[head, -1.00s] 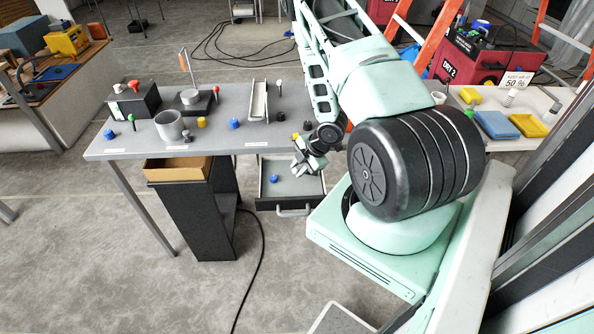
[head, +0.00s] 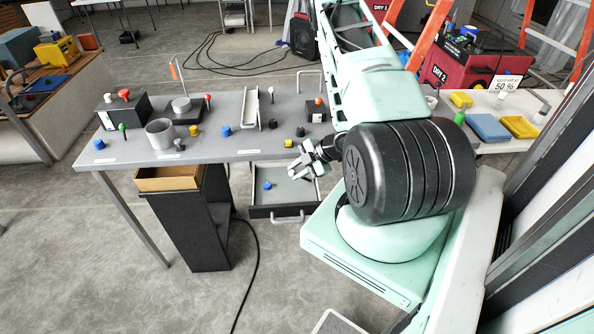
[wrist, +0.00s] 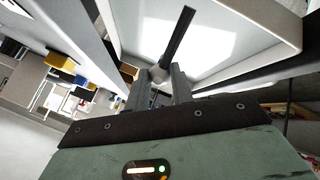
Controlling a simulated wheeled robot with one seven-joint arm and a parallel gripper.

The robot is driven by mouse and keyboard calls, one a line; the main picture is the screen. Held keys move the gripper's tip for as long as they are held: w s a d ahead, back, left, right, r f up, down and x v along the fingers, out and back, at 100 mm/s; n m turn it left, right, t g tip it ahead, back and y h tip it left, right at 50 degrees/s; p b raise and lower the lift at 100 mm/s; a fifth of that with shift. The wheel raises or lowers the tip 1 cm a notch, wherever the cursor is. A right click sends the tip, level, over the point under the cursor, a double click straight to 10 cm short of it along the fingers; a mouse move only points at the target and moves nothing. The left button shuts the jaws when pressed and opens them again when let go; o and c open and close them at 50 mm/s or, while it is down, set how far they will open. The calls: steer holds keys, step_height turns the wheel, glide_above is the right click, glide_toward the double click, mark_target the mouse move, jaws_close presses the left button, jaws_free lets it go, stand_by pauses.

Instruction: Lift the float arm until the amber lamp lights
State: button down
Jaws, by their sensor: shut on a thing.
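My gripper (head: 299,166) is off the front edge of the table, above an open drawer, in the head view. In the wrist view the gripper (wrist: 160,84) is shut on a small pale knob (wrist: 159,73). A dark rod (wrist: 178,38) rises beyond the knob and may join it. What they belong to is hard to tell. On the table, a dark base with a metal drum (head: 181,105) has a thin upright orange-tipped stick (head: 173,72). I cannot tell for sure which part is the float arm. I see no lamp that is clearly amber and lit.
The grey table (head: 225,143) carries a metal cup (head: 160,134), a dark box with red and white knobs (head: 123,110), and several coloured knobs. The open drawer (head: 275,201) holds a blue knob (head: 267,186). An open-topped brown box (head: 169,184) stands left of it.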

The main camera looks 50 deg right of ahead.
steer(key=c, duration=1.2)
jaws_free()
steer(key=shift+c, duration=0.2)
steer(key=b+v, duration=0.2)
steer(key=v, duration=1.5)
steer(key=shift+s, duration=0.2)
steer(key=shift+r, duration=0.15)
